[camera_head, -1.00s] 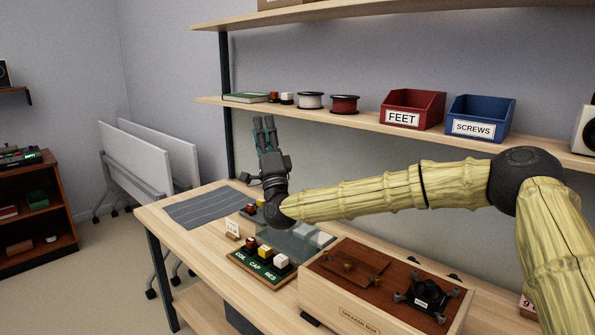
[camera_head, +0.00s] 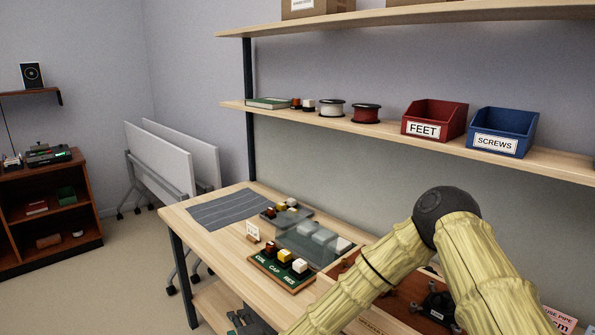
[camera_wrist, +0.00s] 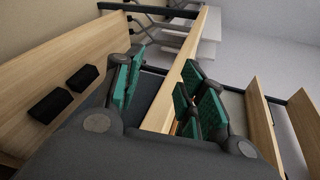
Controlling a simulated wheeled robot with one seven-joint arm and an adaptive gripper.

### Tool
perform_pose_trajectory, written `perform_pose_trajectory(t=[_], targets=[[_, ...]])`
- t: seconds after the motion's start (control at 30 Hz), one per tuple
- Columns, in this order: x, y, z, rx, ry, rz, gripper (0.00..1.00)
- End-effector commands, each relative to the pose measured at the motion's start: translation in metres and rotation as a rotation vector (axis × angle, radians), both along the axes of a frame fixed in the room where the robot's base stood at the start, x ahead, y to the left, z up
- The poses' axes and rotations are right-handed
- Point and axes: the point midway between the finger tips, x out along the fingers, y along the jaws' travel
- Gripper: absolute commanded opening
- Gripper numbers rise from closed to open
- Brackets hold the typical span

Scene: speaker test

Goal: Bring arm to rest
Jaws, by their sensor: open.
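My arm is folded at the elbow (camera_head: 447,215), and the forearm slopes down to the lower left, across the right part of the workbench (camera_head: 208,205). In the wrist view my gripper (camera_wrist: 163,92) is open and empty, its teal-padded fingers spread apart. Wooden boards show beyond the fingers. In the head view, dark parts that look like my gripper show at the bottom edge, by the bench's front side. The wrist end of the forearm is cut off there.
A green board with coloured blocks (camera_head: 282,268), a grey mat (camera_head: 232,208) and clear trays (camera_head: 312,242) lie on the bench. My arm partly hides the speaker box (camera_head: 408,300). Red (camera_head: 434,120) and blue (camera_head: 502,131) bins stand on the shelf. Floor on the left is clear.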

Motion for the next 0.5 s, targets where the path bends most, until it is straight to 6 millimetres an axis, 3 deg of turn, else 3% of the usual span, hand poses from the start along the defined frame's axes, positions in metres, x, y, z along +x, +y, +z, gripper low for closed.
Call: perform_pose_trajectory(t=[0.2,0.37,0.5], targets=[[-0.084,-0.024,-0.091,-0.14,0.242,0.049,0.4],[-0.15,-0.058,-0.145,-0.269,0.399,0.098,0.4],[-0.209,-0.101,-0.18,-0.406,0.505,0.166,0.4]])
